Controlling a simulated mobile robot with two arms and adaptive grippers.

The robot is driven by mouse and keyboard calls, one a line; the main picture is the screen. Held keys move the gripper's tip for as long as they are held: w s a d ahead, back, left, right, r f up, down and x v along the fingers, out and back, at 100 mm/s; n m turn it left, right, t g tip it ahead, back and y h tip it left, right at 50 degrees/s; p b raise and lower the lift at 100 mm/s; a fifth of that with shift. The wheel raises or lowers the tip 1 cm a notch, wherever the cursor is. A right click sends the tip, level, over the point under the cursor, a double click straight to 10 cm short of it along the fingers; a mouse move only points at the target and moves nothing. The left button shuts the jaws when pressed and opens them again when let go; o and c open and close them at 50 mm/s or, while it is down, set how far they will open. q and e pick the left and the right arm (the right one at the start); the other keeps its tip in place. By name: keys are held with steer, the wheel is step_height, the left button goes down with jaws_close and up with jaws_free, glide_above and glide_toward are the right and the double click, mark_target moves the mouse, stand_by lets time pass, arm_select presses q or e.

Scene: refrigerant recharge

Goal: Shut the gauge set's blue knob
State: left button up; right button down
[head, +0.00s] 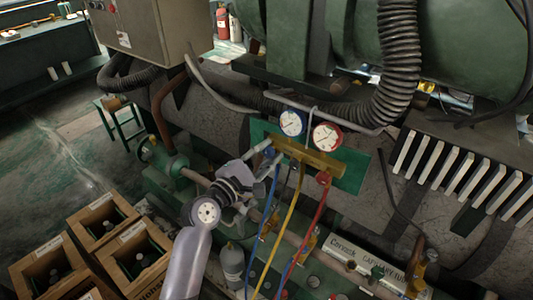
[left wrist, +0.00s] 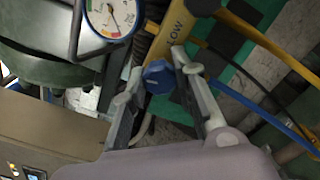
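The gauge set's brass manifold (head: 312,157) hangs on a green panel at the middle of the head view, with a blue-rimmed gauge (head: 292,123) and a red-rimmed gauge (head: 327,136) above it. In the left wrist view the blue knob (left wrist: 159,77) sits at the manifold's end beside the letters "LOW". My left gripper (left wrist: 160,66) is open, with one finger on each side of the blue knob. I cannot tell whether either finger touches it. In the head view my left gripper (head: 263,157) partly covers the knob. My right gripper is not in view.
Blue (head: 265,230), yellow (head: 284,230) and red hoses (head: 313,230) hang below the manifold. Green pipework (head: 164,165) lies left of my gripper. Wooden crates (head: 102,222) with bottles stand at lower left. A ribbed black hose (head: 400,50) curves above.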

arm_select(q)
jaws_close()
steer(key=m, duration=0.4)
steer(key=shift+m, duration=0.4)
steer(key=m, duration=0.5)
steer(key=m+p, duration=0.1)
steer(key=m, duration=0.4)
steer(key=shift+m, duration=0.4)
steer(key=shift+m+p, duration=0.35)
steer(key=shift+m, duration=1.95)
